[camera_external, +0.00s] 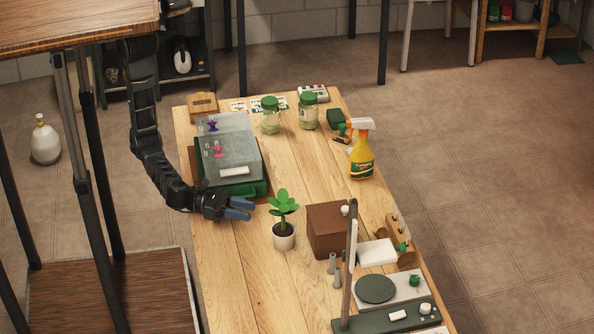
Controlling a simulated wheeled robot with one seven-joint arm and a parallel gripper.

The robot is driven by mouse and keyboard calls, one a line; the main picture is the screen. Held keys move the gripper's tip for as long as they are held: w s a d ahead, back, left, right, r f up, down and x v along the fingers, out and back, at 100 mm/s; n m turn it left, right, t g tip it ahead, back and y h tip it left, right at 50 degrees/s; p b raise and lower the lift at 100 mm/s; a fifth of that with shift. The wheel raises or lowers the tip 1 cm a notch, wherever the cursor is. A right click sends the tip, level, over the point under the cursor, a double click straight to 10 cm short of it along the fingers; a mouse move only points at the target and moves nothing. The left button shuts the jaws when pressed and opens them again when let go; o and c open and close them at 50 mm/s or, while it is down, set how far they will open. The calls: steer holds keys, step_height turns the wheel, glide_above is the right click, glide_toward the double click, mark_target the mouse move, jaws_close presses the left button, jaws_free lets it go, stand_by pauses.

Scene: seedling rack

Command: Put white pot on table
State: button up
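A white pot (284,242) with a green leafy seedling (284,203) stands upright on the wooden table (247,285), near the middle of its length. My gripper (248,209) is to the upper left of the pot, apart from it. Its two blue fingers are spread, with nothing seen between them. The fingers point right, towards the plant. How high the gripper is above the table is hard to tell.
A brown box (327,231) stands right of the pot. A green case (232,160) lies behind my gripper. A yellow spray bottle (361,158) and jars (270,119) stand farther back. A post (350,262) and scale-like device (392,318) occupy the front right. The front left tabletop is clear.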

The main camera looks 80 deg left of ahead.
mark_target(284, 230)
steer(key=p+x, duration=0.2)
steer(key=f+p+x, duration=0.1)
steer(key=p+x, duration=0.1)
steer(key=p, duration=0.1)
steer(key=shift+w, duration=0.4)
steer(key=x, duration=0.7)
steer(key=shift+w+d+f, duration=0.1)
steer(key=shift+d+f, duration=0.05)
steer(key=shift+d, duration=0.2)
jaws_close()
